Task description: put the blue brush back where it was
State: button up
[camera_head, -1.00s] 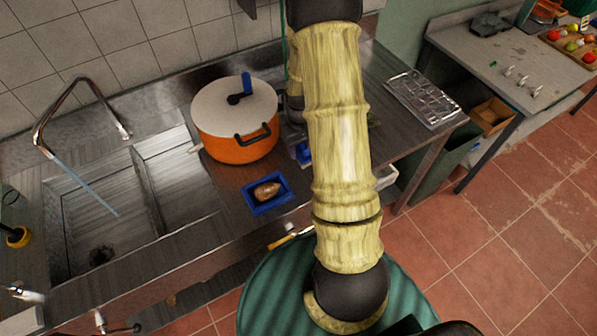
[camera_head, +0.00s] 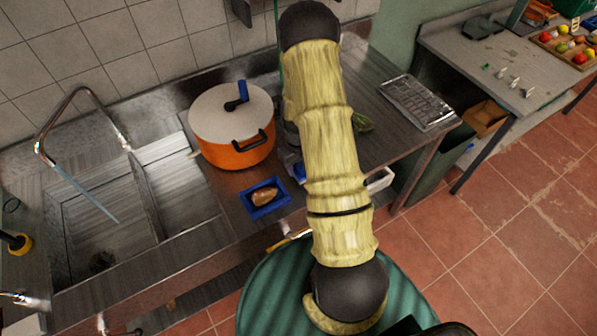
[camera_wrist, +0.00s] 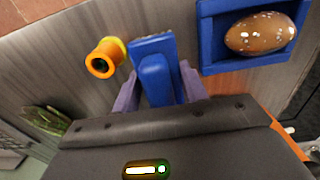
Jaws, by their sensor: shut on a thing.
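The blue brush (camera_wrist: 155,72) is between the two fingers of my gripper (camera_wrist: 158,88) in the wrist view. The gripper is shut on it. In the head view my arm hides the gripper; a small blue patch (camera_head: 298,170) shows at the arm's left edge, perhaps part of the brush. The brush is over the steel counter (camera_wrist: 60,65), beside a blue tray (camera_wrist: 208,55) holding a brown, speckled bread roll (camera_wrist: 260,34). I cannot tell whether the brush touches the counter.
An orange pot (camera_head: 236,152) with a pale lid stands left of my arm, near the sink (camera_head: 95,215). A green vegetable (camera_head: 362,123), a white container (camera_head: 380,180) and a metal rack (camera_head: 418,103) are to the right.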

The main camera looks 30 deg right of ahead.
aim_at(299, 173)
jog(key=shift+f+p, duration=0.65)
jog(key=shift+f, duration=1.3)
jog(key=shift+f, duration=0.2)
jog(key=o, duration=1.1)
jog(key=shift+r, duration=0.1)
notch_tip(299, 173, up, 12)
jog(key=b, duration=0.4)
jog(key=shift+a, duration=0.1)
jog(key=shift+r, duration=0.15)
